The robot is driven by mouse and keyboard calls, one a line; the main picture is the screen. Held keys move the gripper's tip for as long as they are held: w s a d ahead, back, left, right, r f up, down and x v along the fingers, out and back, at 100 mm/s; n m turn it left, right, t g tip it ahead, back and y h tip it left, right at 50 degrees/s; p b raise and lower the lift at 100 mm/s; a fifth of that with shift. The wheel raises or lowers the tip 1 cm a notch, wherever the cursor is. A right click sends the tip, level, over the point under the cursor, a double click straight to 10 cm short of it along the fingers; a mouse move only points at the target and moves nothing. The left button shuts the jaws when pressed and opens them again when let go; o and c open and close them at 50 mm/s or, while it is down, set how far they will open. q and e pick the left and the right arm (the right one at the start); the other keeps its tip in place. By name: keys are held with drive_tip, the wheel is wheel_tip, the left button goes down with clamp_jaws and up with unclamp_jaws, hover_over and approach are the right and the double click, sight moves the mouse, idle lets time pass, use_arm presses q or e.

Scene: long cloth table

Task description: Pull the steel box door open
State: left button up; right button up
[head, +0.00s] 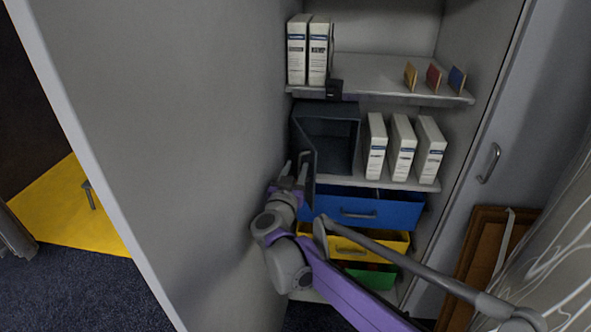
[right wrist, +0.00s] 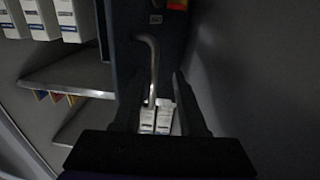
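The dark steel box (head: 341,143) stands on the middle shelf at its left end, with its dark inside showing. Its door (head: 305,140) is swung out toward me at the left side and stands open, seen nearly edge-on. In the right wrist view the door (right wrist: 176,45) carries a bent metal bar handle (right wrist: 152,70). My right gripper (head: 291,168) is at the door's outer face. In the wrist view its fingers (right wrist: 160,100) are apart, with the handle's lower end between them, nearer one finger. I cannot tell whether they touch it. My left gripper is not in view.
White binders (head: 402,148) stand right of the box, and more binders (head: 308,50) are on the upper shelf (head: 375,75). Below are a blue drawer (head: 400,213), a yellow bin (head: 395,243) and a green bin (head: 375,278).

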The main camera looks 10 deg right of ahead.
drive_tip(key=shift+s, duration=0.1)
drive_tip(key=p+v, duration=0.1)
drive_tip(key=v, duration=0.9)
drive_tip(key=shift+s+p, duration=0.3)
drive_tip(key=shift+s, duration=0.05)
drive_tip(key=shift+a, duration=0.1)
